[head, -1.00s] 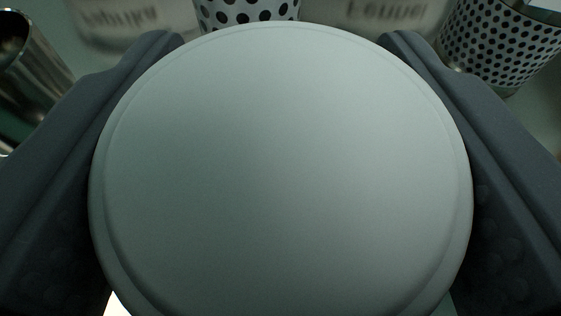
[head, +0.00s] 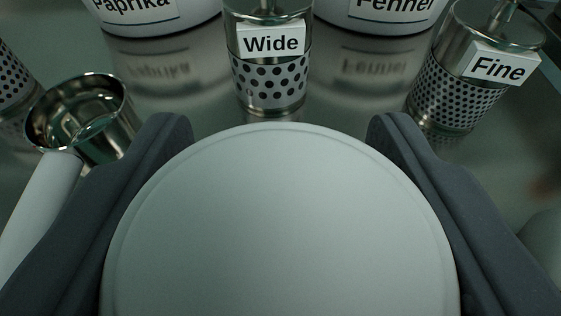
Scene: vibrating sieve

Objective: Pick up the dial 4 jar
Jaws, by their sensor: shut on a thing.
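A large white round lid, the top of a jar (head: 280,220), fills the lower middle of the head view. My gripper (head: 280,135) is shut on this jar, with one dark grey finger on its left side and one on its right. The jar's side and any label are hidden below the lid, so I cannot read whether it is the dial 4 jar.
A metal sieve labelled Wide (head: 270,70) stands ahead, and one labelled Fine (head: 465,80) is at the right. Jars labelled Paprika (head: 155,15) and Fennel (head: 385,18) stand behind. A metal cup with a white handle (head: 85,115) is at the left. Shiny grey surface lies between.

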